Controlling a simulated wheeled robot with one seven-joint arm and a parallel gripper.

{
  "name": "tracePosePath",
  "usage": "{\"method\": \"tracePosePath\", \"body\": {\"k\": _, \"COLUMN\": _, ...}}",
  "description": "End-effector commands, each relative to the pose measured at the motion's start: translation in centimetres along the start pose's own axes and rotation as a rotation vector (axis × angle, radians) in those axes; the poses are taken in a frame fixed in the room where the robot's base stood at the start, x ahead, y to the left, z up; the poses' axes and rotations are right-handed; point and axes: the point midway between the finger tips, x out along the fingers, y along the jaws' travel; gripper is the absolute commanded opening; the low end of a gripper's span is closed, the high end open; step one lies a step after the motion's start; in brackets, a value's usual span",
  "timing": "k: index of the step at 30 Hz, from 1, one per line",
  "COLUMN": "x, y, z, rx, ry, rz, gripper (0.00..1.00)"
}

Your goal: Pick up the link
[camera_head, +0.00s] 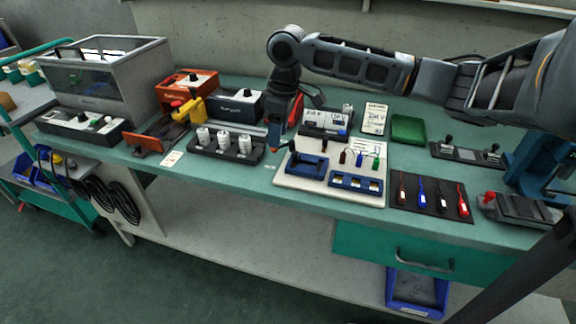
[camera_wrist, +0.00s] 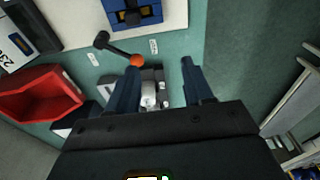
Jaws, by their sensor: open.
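The link is a dark rod with a black round end and an orange ball end. In the wrist view the link (camera_wrist: 119,48) lies on the green bench top, beside the white board's edge. My gripper (camera_wrist: 160,66) is open, with nothing between its fingers. The link is ahead of the fingertips and to their left in that view, with its orange end closest to the left finger. In the head view my gripper (camera_head: 279,137) hangs over the bench between the white board and the block of white cylinders, and it hides much of the link's area.
The white board (camera_head: 285,181) carries blue fixtures (camera_head: 306,165). The block with several white cylinders (camera_head: 223,146) stands left of my gripper. A red bin (camera_wrist: 42,92) and a display box (camera_wrist: 24,38) are close by. A black mat (camera_head: 430,207) with tools lies at right.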

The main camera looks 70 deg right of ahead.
Motion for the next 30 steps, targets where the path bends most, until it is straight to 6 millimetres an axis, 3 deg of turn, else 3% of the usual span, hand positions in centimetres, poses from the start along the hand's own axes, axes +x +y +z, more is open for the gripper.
{"method": "tracePosePath", "body": {"k": 1, "x": -0.4, "y": 1.3, "z": 1.7, "rx": 0.017, "ry": -0.043, "rz": 0.014, "gripper": 0.51}}
{"method": "tracePosePath", "body": {"k": 3, "x": -0.7, "y": 2.3, "z": 3.3, "rx": 0.033, "ry": -0.085, "rz": 0.023, "gripper": 0.51}}
{"method": "tracePosePath", "body": {"k": 6, "x": -0.7, "y": 3.0, "z": 4.6, "rx": 0.045, "ry": -0.116, "rz": 0.027, "gripper": 0.51}}
{"method": "tracePosePath", "body": {"k": 17, "x": 2.5, "y": 3.3, "z": 4.9, "rx": 0.044, "ry": -0.119, "rz": 0.027, "gripper": 0.51}}
{"method": "tracePosePath", "body": {"k": 24, "x": 5.9, "y": 3.6, "z": 5.1, "rx": 0.045, "ry": -0.118, "rz": 0.026, "gripper": 0.51}}
{"method": "tracePosePath", "body": {"k": 30, "x": 6.9, "y": 3.6, "z": 5.2, "rx": 0.045, "ry": -0.116, "rz": 0.027, "gripper": 0.51}}
